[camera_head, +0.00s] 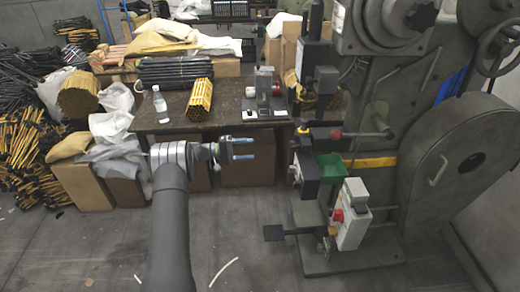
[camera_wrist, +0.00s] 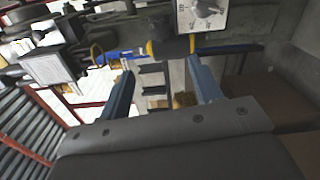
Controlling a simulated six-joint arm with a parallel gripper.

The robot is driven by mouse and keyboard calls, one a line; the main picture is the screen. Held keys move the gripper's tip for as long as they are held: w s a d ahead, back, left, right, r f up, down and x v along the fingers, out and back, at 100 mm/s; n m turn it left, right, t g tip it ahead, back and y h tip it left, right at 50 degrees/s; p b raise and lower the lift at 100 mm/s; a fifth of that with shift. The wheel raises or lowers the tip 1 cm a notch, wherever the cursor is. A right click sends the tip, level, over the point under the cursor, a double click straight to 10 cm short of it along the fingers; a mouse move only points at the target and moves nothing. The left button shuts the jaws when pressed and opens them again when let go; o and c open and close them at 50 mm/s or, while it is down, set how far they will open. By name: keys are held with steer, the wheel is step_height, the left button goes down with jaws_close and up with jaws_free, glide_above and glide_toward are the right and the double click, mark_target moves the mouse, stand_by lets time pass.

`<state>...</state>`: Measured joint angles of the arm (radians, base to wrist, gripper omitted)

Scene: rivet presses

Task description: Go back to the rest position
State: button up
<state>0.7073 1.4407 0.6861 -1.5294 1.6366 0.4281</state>
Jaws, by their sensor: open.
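My gripper (camera_head: 243,149) is at the end of my grey arm, left of the rivet press, in front of the work table. Its two blue fingers are apart and nothing is between them. In the wrist view my gripper (camera_wrist: 158,88) also shows open and empty, with the fingers pointing away from the camera. The wrist view looks sideways onto machinery and shelving. No held part shows in either view.
The large green-grey press (camera_head: 440,170) stands at the right, with a control box (camera_head: 352,222) low at its front. The table (camera_head: 232,108) holds yellow tubes (camera_head: 200,99), dark rods (camera_head: 175,72) and a bottle (camera_head: 160,104). Boxes (camera_head: 84,186) stand at the left. Floor in front is mostly clear.

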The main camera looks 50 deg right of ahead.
steer(key=shift+w+a, duration=0.4)
steer(key=shift+a, duration=0.05)
steer(key=x, duration=1.7)
steer(key=shift+s+d, duration=0.2)
steer(key=shift+f, duration=0.1)
